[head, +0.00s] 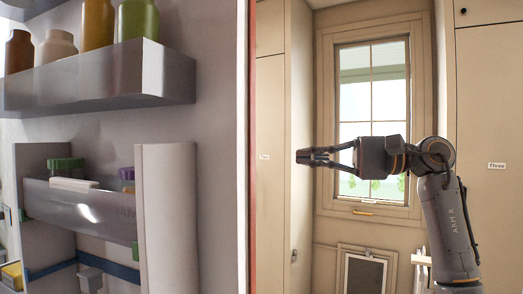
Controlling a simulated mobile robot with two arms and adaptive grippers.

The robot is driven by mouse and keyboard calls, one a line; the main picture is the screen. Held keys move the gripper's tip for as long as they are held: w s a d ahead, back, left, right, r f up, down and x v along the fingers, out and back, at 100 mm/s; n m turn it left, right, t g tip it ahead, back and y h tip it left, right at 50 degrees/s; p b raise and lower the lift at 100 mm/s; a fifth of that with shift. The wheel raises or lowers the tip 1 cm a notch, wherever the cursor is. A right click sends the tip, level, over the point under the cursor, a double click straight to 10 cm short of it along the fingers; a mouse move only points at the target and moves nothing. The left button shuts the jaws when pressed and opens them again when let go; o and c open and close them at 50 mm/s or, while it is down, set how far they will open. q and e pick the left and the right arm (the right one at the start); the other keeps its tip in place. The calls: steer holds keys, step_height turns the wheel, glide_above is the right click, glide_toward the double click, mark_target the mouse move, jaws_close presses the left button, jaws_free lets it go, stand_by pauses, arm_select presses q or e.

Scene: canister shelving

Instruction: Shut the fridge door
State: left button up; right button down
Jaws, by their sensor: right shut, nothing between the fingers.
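The open fridge door (215,190) fills the left half of the head view, with its inner side facing me and a reddish edge at its right. Its door shelf (150,75) holds several jars at the upper left. A lower bin (85,210) holds small containers. My right gripper (305,157) is shut and empty, pointing left, a little to the right of the door's edge in the picture. I cannot tell how far in depth it is from the door. My left gripper is not in view.
A window (355,95) is set in the far wall behind my right gripper. A small framed panel (365,272) sits low beneath it. A tall cabinet (490,120) labelled "Three" stands at the right, and another cabinet (270,90) stands just right of the door.

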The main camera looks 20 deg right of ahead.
mark_target(250, 157)
steer(key=p+x, duration=0.1)
steer(key=x, duration=0.2)
steer(key=s+p+x, duration=0.1)
steer(key=p+x, duration=0.1)
steer(key=x, duration=0.2)
steer(key=s+a+p+x, duration=0.1)
steer(key=p+x, duration=0.1)
steer(key=x, duration=0.2)
steer(key=shift+s+a, duration=0.35)
steer(key=shift+s, duration=0.3)
steer(key=shift+w, duration=0.1)
